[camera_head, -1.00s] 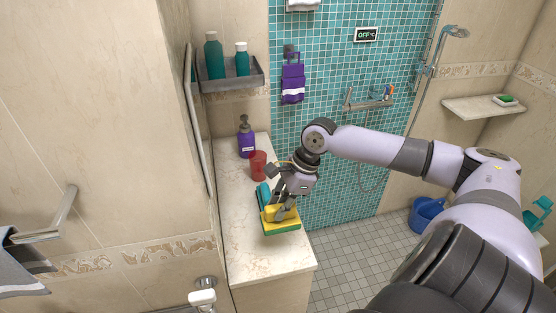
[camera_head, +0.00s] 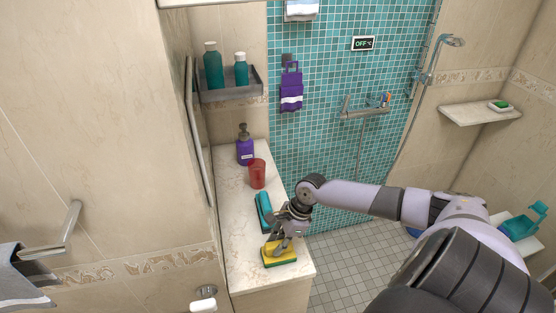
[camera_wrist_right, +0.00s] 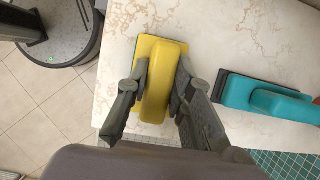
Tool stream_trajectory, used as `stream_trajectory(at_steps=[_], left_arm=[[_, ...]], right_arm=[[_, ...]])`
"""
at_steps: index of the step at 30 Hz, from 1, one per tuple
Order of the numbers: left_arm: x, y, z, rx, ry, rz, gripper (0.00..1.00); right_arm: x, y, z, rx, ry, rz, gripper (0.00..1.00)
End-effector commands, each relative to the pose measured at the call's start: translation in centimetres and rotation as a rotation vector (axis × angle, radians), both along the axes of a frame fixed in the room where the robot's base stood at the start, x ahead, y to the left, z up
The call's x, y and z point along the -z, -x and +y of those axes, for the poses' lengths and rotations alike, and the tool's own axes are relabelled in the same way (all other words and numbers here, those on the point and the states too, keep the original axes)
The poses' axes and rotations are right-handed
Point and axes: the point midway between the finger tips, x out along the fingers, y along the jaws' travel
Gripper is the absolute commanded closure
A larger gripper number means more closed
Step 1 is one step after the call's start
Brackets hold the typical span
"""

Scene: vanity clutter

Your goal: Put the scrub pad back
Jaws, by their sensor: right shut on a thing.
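The scrub pad (camera_head: 279,257) is yellow with a dark green underside and a raised yellow handle. It is at the near end of the marble counter (camera_head: 243,240). My right gripper (camera_head: 277,246) is over it, shut on its handle. In the right wrist view the yellow pad (camera_wrist_right: 160,75) sits between the two fingers of the gripper (camera_wrist_right: 157,85). Whether the pad touches the counter is hard to tell. A teal brush-like thing (camera_head: 264,211) lies just behind it on the counter; it also shows in the right wrist view (camera_wrist_right: 262,98). My left gripper is not in view.
A red cup (camera_head: 257,174) and a purple pump bottle (camera_head: 244,146) stand farther back on the counter. A grey wall shelf (camera_head: 231,84) with two teal bottles is above. The counter's left middle is clear. A round dark-rimmed thing (camera_wrist_right: 68,62) is below the counter edge.

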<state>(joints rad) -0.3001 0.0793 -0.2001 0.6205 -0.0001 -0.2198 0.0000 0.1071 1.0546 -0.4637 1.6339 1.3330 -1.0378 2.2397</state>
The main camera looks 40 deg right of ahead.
Motion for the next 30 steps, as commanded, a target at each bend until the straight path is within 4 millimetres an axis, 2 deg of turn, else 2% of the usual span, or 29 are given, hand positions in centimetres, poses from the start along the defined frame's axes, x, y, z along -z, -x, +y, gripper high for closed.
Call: stream_trajectory(at_steps=[1, 9, 20, 25, 30], left_arm=[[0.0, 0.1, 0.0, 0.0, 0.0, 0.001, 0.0], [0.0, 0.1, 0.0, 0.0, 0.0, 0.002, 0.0], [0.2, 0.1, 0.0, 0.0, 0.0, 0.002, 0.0], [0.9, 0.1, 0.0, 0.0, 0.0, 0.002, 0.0], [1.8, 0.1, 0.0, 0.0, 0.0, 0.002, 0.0]], right_arm=[[0.1, 0.1, 0.0, -0.001, 0.0, 0.002, 0.77], [0.0, 0.1, 0.0, -0.001, 0.0, 0.002, 0.59], [-0.3, 0.1, -0.2, 0.0, 0.002, 0.001, 0.59], [-2.2, 0.6, -1.0, -0.002, 0.005, 0.0, 0.59], [-5.7, 1.4, -2.4, -0.003, 0.008, 0.003, 0.59]])
